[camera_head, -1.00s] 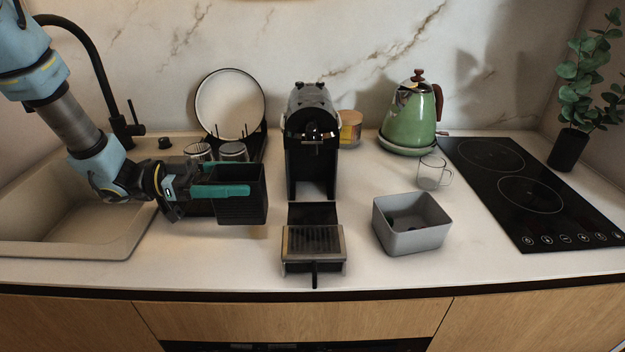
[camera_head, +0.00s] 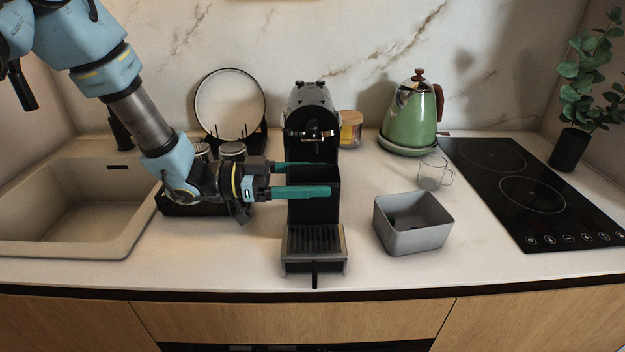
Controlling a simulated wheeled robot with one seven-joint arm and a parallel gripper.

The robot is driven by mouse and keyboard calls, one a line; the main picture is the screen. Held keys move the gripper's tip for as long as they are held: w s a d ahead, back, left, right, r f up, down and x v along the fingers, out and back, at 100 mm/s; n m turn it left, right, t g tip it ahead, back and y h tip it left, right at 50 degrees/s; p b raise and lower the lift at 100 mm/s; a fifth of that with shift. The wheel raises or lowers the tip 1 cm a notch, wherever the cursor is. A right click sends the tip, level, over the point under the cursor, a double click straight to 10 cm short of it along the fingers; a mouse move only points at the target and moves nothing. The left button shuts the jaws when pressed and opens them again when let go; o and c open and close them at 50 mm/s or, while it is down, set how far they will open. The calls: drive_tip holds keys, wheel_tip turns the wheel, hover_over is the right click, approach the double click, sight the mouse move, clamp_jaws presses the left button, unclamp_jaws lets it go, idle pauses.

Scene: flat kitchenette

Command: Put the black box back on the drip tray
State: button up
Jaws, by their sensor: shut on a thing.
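The black box (camera_head: 313,210) is upright and open at the top, just in front of the coffee machine (camera_head: 311,112). My gripper (camera_head: 319,179) reaches in from the left and is shut on the box, with its teal fingers along the box's front and back. The drip tray (camera_head: 314,242), with a dark slotted grille and a metal rim, sits on the counter in front of the machine. The box covers the tray's rear part, behind the grille. I cannot tell whether the box touches the tray or hangs slightly above it.
A grey open bin (camera_head: 412,225) stands to the right of the tray. A glass mug (camera_head: 432,173), a green kettle (camera_head: 411,112) and a black hob (camera_head: 530,190) are farther right. A dish rack (camera_head: 190,205) and a sink (camera_head: 75,210) are left. The front counter strip is clear.

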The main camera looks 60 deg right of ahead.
drive_tip(key=shift+f, duration=0.1)
drive_tip(key=o, duration=1.4)
drive_tip(key=shift+r, duration=0.3)
drive_tip(key=b+v, duration=0.4)
drive_tip(key=v, duration=0.8)
drive_tip(key=shift+b, duration=0.3)
drive_tip(key=shift+f, duration=0.1)
